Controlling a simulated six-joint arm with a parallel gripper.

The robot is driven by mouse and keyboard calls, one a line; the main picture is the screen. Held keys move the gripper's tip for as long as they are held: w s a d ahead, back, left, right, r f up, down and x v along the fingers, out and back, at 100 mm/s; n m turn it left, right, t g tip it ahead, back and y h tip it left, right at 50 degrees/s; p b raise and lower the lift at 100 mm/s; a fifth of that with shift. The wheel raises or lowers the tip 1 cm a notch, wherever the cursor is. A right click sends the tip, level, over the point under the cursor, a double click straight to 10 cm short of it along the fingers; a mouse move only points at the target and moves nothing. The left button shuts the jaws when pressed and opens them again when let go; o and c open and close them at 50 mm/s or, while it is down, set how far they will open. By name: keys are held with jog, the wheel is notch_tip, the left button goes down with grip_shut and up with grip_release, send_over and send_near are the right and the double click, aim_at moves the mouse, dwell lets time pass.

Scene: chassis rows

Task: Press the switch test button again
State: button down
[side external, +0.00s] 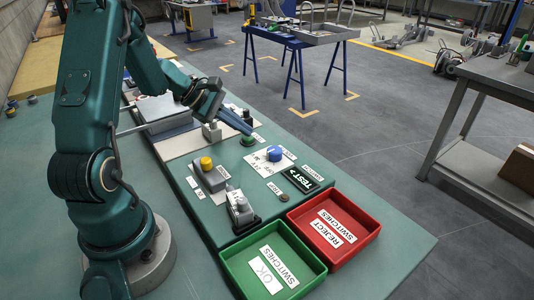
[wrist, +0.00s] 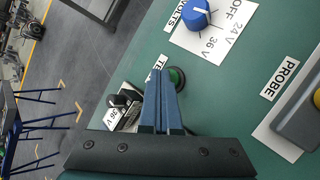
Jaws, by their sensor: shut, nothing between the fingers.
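My gripper (side external: 249,131) is shut and empty, pointing down at the button. The wrist view shows its two blue fingers (wrist: 165,76) side by side. The tips look at or very near the button; I cannot tell whether they touch it or whether it is pressed down. A switch (wrist: 122,101) with a black lever and a 36 V label stands left of the fingers.
A grey probe box with a yellow top (side external: 206,163) and a grey device (side external: 239,208) stand nearer the arm. A green tray (side external: 313,257) and a red tray (side external: 371,222) sit at the front.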

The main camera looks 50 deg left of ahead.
aim_at(245, 138)
jog(key=shift+r, duration=3)
jog(key=shift+w+d+r, duration=0.15)
jog(key=shift+w+d, duration=0.05)
jog(key=shift+d, duration=0.1)
jog(key=s+d+r+m+g, duration=0.1)
jog(key=d+r+m, duration=0.2)
jog(key=d, duration=0.3)
jog(key=s+d+r+m+h, duration=0.1)
jog(key=d+r+m, duration=0.1)
jog(key=d+m, duration=0.25)
jog(key=s+d+r+m+g, duration=0.1)
jog(key=d+r+m, duration=0.2)
jog(key=d, duration=0.4)
jog(key=s+d+m+y, duration=0.1)
jog(key=s+d+m, duration=0.45)
jog(key=s, duration=0.25)
jog(key=s+a+f+m+y, duration=0.3)
jog(key=s+a+m, duration=0.1)
jog(key=s+m, duration=0.1)
jog(key=shift+s+a+f+m+g+y, duration=0.2)
jog(key=shift+s+f+m+g+y, duration=0.15)
jog(key=shift+m, duration=0.25)
